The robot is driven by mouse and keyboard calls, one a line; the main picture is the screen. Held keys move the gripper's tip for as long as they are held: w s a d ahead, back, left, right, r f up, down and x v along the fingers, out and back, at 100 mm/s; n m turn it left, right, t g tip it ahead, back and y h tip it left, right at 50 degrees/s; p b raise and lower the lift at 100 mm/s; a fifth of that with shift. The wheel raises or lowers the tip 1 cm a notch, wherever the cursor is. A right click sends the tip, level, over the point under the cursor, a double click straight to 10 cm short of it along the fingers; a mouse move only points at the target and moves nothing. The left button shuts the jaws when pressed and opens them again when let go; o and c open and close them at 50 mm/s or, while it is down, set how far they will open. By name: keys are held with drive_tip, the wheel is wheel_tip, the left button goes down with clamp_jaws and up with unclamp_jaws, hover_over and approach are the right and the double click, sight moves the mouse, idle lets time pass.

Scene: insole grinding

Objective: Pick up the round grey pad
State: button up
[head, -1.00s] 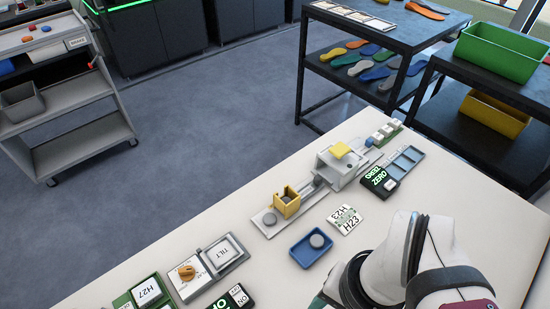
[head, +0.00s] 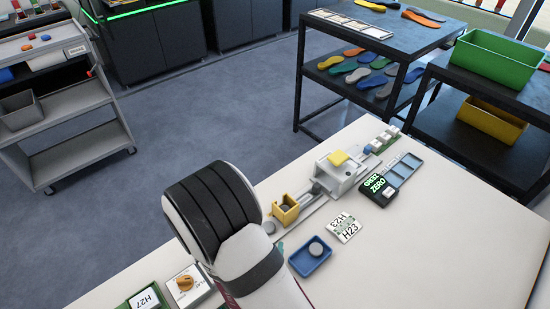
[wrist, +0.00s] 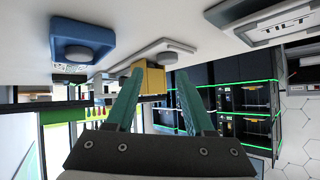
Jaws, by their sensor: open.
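The round grey pad (head: 316,249) lies in a small blue tray (head: 298,266) on the white table. In the wrist view, which looks upside down, the pad (wrist: 78,52) and blue tray (wrist: 82,32) are at the upper left, outside my fingers. My gripper (wrist: 158,74) is open and empty, its teal fingers spread apart. The yellow holder (wrist: 151,80) appears beyond and between the fingertips. In the head view my arm hides most of the gripper; a bit of teal shows left of the tray.
The yellow holder (head: 284,212) stands on a pale rail fixture, with a grey round piece in it. Another grey disc (head: 269,227) shows beside my arm. An H23 card (head: 343,228) and a ZERO display (head: 377,189) lie behind the tray. The table's right side is clear.

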drive_tip(key=shift+s+a+f+n+t+y, duration=0.1)
drive_tip(key=shift+s+a+n+t+y, duration=0.1)
drive_tip(key=shift+n+t, duration=0.3)
drive_tip(key=shift+s+a+f+n+t+y, duration=0.1)
drive_tip(key=shift+s+a+n+t, duration=0.15)
drive_tip(key=shift+n, duration=0.35)
drive_tip(key=x, duration=0.7)
drive_tip(key=shift+w, duration=0.4)
clamp_jaws()
